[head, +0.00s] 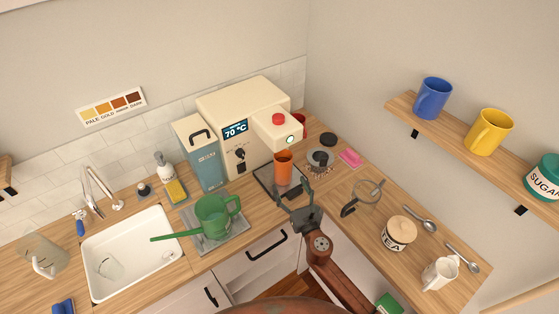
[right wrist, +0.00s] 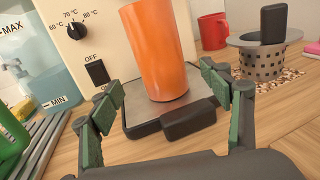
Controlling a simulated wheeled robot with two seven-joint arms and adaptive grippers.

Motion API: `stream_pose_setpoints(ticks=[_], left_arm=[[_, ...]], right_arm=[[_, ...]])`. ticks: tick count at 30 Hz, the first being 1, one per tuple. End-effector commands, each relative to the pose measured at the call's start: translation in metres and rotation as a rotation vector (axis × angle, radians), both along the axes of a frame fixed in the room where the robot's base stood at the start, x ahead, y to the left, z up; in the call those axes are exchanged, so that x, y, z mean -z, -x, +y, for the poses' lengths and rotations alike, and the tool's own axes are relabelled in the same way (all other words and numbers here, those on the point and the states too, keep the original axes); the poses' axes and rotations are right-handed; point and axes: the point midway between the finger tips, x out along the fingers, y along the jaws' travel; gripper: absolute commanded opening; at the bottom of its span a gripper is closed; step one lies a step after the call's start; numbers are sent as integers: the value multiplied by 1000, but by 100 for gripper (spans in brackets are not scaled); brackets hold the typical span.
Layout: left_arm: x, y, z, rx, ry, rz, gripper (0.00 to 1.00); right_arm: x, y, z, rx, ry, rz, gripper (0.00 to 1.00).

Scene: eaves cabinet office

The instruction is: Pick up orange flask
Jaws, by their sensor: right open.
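The orange flask (head: 284,167) stands upright on the dark drip tray (head: 265,182) of the cream hot-water machine (head: 245,115). In the right wrist view the flask (right wrist: 156,50) rises between the fingers, beyond their tips. My right gripper (head: 294,192) is just in front of the flask, open and empty. In the right wrist view its two green-padded fingers (right wrist: 162,82) are spread to either side of the flask, with a gap on each side. The top of the flask is cut off in that view. My left gripper is not in view.
A green watering can (head: 215,213) stands on a grey mat left of the tray. A red mug (right wrist: 213,31) and a metal strainer (right wrist: 262,62) stand behind to the right. A glass press (head: 366,193) and a tea jar (head: 398,233) are on the right counter.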

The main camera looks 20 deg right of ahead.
Motion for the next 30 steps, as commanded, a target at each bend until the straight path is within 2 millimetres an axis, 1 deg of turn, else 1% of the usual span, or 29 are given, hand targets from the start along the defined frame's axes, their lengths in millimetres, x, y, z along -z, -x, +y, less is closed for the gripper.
stream_pose_setpoints(ticks=[1, 4, 9, 13, 17, 21, 25, 29, 30], left_arm=[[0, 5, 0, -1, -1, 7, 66], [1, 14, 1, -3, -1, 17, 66], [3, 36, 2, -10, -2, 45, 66], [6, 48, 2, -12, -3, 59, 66], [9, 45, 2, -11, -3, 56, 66], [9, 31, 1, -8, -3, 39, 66], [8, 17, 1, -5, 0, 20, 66], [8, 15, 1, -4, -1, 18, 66], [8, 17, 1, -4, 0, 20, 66]], right_arm=[[0, -1, 0, 0, 1, 0, 71], [0, -9, 1, 0, 1, -1, 71], [0, -28, 2, 1, 1, -1, 71], [2, -43, 4, 0, -1, -1, 71], [4, -63, 5, 1, -2, -1, 71], [3, -76, 5, 0, -1, 0, 71], [3, -78, 5, 0, -1, 1, 71], [3, -78, 5, 0, -1, 0, 71], [3, -78, 5, 0, -1, 0, 69]])
